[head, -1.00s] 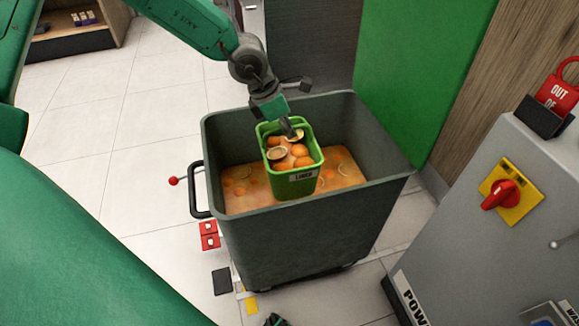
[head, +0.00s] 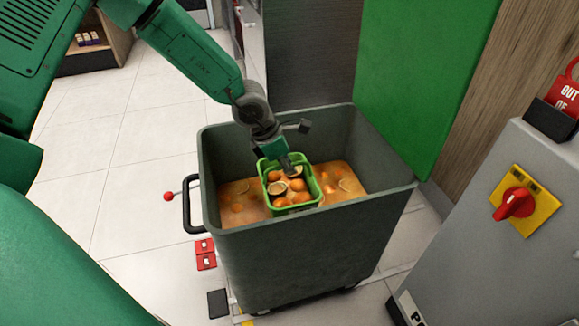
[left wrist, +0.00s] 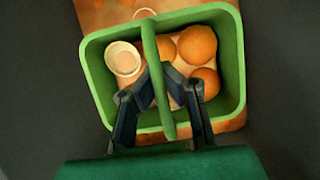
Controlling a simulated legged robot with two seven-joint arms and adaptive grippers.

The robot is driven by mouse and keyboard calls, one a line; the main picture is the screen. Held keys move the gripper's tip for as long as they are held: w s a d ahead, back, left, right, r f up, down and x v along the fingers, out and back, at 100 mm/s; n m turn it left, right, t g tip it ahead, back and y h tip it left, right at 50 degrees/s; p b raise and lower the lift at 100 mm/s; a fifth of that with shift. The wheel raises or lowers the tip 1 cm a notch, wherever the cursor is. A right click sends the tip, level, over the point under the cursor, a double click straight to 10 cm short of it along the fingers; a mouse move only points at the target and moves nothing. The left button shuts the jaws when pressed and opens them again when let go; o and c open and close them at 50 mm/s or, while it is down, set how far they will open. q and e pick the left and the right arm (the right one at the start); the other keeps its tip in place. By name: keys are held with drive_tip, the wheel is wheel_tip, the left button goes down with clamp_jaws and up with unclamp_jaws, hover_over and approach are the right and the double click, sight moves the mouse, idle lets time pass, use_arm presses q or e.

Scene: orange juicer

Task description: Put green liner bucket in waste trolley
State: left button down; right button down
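The green liner bucket (head: 316,190) is inside the grey waste trolley (head: 300,265), below its rim, with oranges and cut halves in it. The trolley's near rim hides its lower part, so I cannot tell whether it touches the orange contents below. My left gripper (head: 290,172) reaches down into the bucket's opening. In the left wrist view, the bucket (left wrist: 237,60) lies under my left gripper (left wrist: 161,78), whose fingers come together at the bucket's handle (left wrist: 150,40). My right gripper is not in view.
Orange pulp and pieces (head: 345,180) cover the trolley's inside floor. A grey cabinet with a red rotary switch (head: 514,203) stands at the right. A green panel (head: 415,80) is behind the trolley. Open tiled floor (head: 130,150) lies to the left.

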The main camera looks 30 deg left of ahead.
use_arm(q)
drive_tip(key=shift+f, duration=0.35)
drive_tip(key=c, duration=1.7)
unclamp_jaws()
drive_tip(key=shift+r, duration=0.2)
drive_tip(key=p+v, duration=0.6)
drive_tip(key=v, duration=0.6)
drive_tip(key=shift+r, duration=0.4)
